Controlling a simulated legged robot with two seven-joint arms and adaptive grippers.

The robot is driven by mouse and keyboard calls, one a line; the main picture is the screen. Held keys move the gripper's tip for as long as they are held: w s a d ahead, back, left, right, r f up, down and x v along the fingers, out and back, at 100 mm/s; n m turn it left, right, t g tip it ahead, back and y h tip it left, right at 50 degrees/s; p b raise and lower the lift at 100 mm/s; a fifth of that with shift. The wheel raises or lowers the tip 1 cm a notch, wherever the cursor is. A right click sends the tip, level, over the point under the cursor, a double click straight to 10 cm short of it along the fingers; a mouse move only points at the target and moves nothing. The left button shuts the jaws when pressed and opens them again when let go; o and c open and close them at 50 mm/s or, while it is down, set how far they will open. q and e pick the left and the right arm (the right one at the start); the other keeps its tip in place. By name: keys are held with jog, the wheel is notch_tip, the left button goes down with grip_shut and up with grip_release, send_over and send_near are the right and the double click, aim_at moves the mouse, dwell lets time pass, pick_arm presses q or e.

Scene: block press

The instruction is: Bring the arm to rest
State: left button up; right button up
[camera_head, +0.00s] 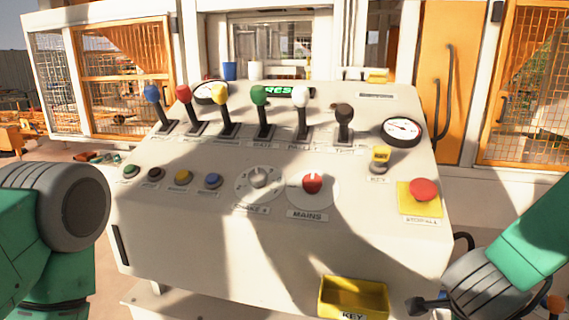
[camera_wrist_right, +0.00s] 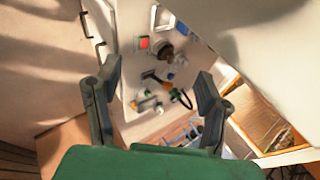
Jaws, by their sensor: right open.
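A pale control console (camera_head: 200,240) fills the middle, with several coloured levers, buttons, gauges and a red mains knob (camera_head: 312,183). A yellow key tray (camera_head: 353,298) sticks out at its front, just left of my right gripper. A red stop button (camera_head: 423,189) is above.

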jog(key=s+a+f+n+y+b, duration=0.1)
jog(key=s+f+n, duration=0.1)
jog(key=f+n, duration=0.35)
jog(key=s+f+n+b, duration=0.1)
jog(key=s+f+n, duration=0.2)
jog(key=f, duration=0.5)
jog(key=s+a+f+n+g+y+b, duration=0.1)
jog(key=s+f+n+g+y, duration=0.1)
jog(key=s+f+n, duration=0.5)
jog(key=s+a+f+n+g+y+b, duration=0.1)
jog(key=s+f+n+g, duration=0.2)
jog(key=s+f+n, duration=0.4)
jog(key=s, duration=0.5)
jog(key=shift+s+a+f+y, duration=0.3)
jog(key=shift+a+f+y, duration=0.05)
jog(key=shift+y, duration=0.05)
jog(key=shift+w, duration=0.15)
dwell(0.9)
